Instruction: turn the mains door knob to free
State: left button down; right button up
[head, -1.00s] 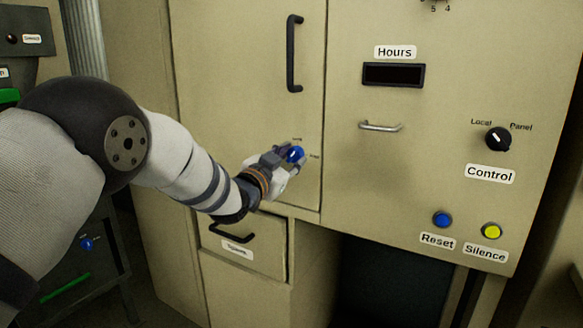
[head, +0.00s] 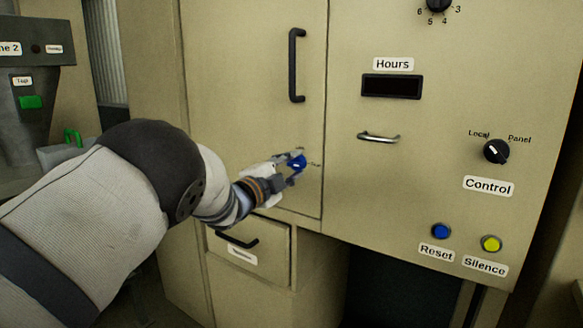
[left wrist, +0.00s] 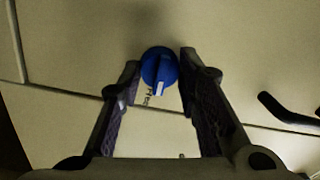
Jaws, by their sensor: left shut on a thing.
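The blue mains door knob (head: 297,164) is on the tall beige cabinet door, low near its right edge. My left gripper (head: 294,163) is shut on it, with one finger on each side. In the left wrist view the knob (left wrist: 159,68) sits between the fingertips (left wrist: 160,67), its white pointer mark toward the bottom of the picture. A small label shows just right of the knob in the head view, too small to read surely. Another piece of lettering by the knob is partly hidden. My right gripper is not in view.
A black door handle (head: 296,65) is above the knob. A drawer with a black handle (head: 237,240) is below. The right panel has a metal handle (head: 378,137), a Control knob (head: 497,151), and Reset (head: 441,231) and Silence (head: 491,243) buttons.

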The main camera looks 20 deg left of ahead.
pick_arm(q)
jog(key=shift+a+m, duration=0.1)
jog(key=shift+m, duration=0.6)
jog(key=c, duration=1.2)
grip_release()
jog(key=shift+o, duration=0.2)
jog(key=v, duration=1.2)
jog(key=shift+f, duration=0.1)
